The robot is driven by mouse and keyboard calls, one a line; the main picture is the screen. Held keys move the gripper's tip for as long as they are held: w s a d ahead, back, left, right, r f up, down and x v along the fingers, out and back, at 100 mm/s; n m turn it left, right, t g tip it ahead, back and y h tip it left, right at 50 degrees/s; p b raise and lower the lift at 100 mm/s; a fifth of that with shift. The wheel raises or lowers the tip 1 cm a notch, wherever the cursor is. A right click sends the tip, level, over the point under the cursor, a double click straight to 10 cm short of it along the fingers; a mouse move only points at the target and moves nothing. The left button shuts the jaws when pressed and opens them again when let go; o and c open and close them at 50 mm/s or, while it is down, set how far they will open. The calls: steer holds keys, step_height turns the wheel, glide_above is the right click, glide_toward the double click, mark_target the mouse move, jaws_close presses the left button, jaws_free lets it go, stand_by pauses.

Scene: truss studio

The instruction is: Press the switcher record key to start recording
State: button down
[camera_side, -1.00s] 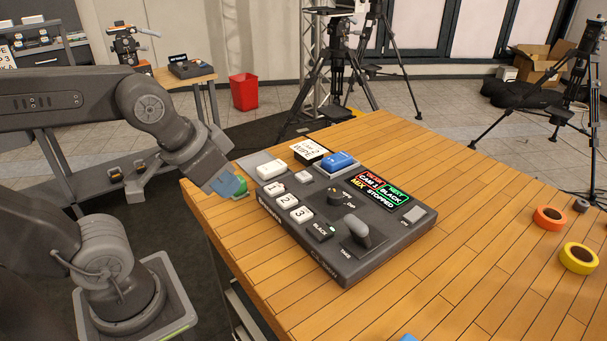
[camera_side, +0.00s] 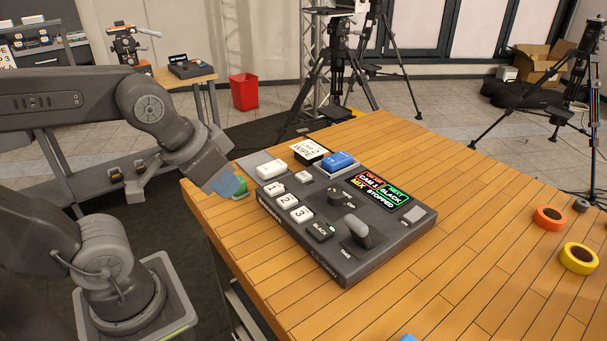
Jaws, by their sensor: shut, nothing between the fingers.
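The dark grey switcher (camera_side: 345,262) lies on the wooden table. Its display (camera_side: 378,191) reads CAM 1, NEXT BLACK, MIX and STOPPED. White keys 1, 2 and 3 (camera_side: 287,201) run along its left side, with a BLACK key (camera_side: 320,231) below them. I cannot read which key is record. My gripper (camera_side: 234,189) is shut and empty, left of the switcher, close to a green thing partly hidden behind it.
A blue item (camera_side: 338,161) and a white labelled card (camera_side: 309,151) are at the switcher's far edge. A lever (camera_side: 357,229) and a knob (camera_side: 334,195) rise from its top. Orange tape (camera_side: 550,218) and yellow tape (camera_side: 578,258) lie at the right. The front table area is mostly clear.

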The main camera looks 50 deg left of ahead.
steer(key=n+t+h, duration=0.3)
steer(key=n+h, duration=0.1)
steer(key=n, duration=1.8)
glide_above(303, 176)
step_height(303, 176, down, 2)
steer(key=shift+f, duration=0.1)
steer(key=shift+s+f, duration=0.1)
steer(key=shift+f, duration=4.3)
steer(key=shift+f, duration=0.1)
steer(key=shift+f, duration=0.3)
